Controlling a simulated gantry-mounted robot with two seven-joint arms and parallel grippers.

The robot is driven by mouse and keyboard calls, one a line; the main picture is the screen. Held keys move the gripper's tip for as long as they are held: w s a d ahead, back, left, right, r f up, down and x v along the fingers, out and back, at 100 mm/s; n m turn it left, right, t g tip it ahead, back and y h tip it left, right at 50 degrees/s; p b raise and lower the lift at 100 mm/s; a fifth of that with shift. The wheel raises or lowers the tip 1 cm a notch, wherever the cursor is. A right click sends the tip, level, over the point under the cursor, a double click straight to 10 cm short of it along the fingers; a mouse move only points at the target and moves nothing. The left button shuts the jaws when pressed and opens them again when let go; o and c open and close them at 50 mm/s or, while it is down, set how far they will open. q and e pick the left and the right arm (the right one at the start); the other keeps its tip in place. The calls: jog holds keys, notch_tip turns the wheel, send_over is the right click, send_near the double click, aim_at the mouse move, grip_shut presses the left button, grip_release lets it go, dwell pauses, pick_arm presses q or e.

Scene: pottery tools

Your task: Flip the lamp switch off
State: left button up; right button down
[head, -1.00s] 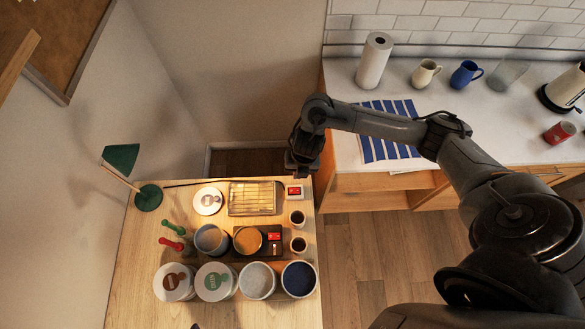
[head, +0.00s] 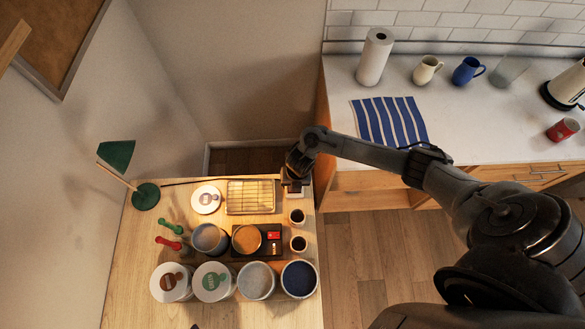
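The green desk lamp (head: 146,196) stands at the back left of the wooden table, its shade (head: 117,155) tilted on a thin arm. A dark cord runs from it along the table's back edge toward a small white switch box (head: 295,193) at the back right corner. My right gripper (head: 294,182) points down over this box and covers most of it, so the rocker is hidden. I cannot tell whether it touches the box, or whether its fingers are open or shut. My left gripper is not clearly in view. Warm light falls on the table.
Beside the switch are a wire rack (head: 250,197), a white round lid (head: 206,199) and two small dark cups (head: 297,217). Several jars (head: 299,278) line the front. The counter (head: 470,120) at right holds a striped cloth (head: 390,121), mugs and a paper roll (head: 375,57).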

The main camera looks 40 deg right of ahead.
dwell(0.3)
jog(key=shift+f+b, duration=0.35)
jog(key=shift+f, duration=0.1)
jog(key=shift+r, duration=0.15)
jog(key=shift+d, duration=0.1)
jog(key=shift+s+d, duration=0.15)
jog(key=shift+s, duration=0.05)
